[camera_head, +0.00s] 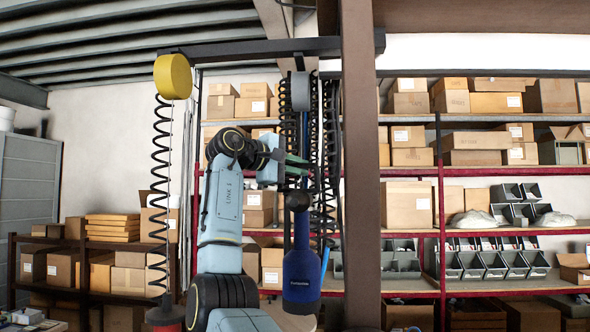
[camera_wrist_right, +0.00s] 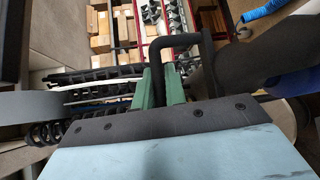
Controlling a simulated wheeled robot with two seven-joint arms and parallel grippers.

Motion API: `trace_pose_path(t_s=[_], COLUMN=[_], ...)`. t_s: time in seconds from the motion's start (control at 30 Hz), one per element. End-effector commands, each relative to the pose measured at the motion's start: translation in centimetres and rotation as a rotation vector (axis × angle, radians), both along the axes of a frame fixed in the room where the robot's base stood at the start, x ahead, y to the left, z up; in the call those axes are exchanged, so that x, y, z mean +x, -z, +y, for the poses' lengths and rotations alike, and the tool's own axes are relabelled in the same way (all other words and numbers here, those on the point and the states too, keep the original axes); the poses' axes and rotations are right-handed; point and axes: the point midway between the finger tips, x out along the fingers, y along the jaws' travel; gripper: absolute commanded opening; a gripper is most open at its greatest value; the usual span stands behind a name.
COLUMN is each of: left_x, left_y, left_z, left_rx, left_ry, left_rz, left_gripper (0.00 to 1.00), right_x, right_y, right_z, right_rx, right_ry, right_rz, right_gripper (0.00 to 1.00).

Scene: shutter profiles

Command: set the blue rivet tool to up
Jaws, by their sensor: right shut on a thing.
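My right gripper (camera_head: 298,168) is at the level just above that black part. In the right wrist view its two green fingers (camera_wrist_right: 160,87) are closed on a black bent handle (camera_wrist_right: 155,62). A blue body, seemingly the same tool, shows at the right edge of that view (camera_wrist_right: 297,82). My left gripper is in neither view.
A brown post (camera_head: 362,180) stands just right of the tool. A yellow balancer (camera_head: 173,76) with a black coil hangs at the left, with a red tool (camera_head: 166,317) beneath. Dark coiled hoses (camera_head: 328,150) hang close behind my gripper. Shelves with boxes stand behind.

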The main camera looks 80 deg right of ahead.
Motion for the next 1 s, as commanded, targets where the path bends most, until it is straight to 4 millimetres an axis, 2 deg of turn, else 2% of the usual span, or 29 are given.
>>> trace_pose_path(t_s=[0.07, 0.1, 0.23, 0.63, 0.77, 1.0], left_x=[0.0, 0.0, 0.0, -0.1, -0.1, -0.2], left_y=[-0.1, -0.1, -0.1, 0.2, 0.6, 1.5], left_z=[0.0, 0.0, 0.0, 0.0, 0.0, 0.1], left_rx=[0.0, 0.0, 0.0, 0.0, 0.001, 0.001], left_ry=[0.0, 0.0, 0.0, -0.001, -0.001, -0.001], left_rz=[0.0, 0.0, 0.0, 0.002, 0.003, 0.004], left_gripper=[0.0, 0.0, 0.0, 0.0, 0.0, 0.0], right_x=[0.0, 0.0, 0.0, 0.6, 2.0, 5.5], right_y=[-0.7, -0.7, -0.6, -0.5, -0.7, -1.4], right_z=[0.1, 0.1, 0.1, 0.6, 2.2, 6.4], right_rx=[-0.022, -0.022, -0.019, -0.015, -0.016, -0.017], right_ry=[-0.003, -0.003, -0.002, -0.005, -0.007, -0.007], right_rz=[0.009, 0.009, 0.008, 0.007, 0.006, 0.007], right_gripper=[0.0, 0.17, 0.34, 0.34, 0.34, 0.34])
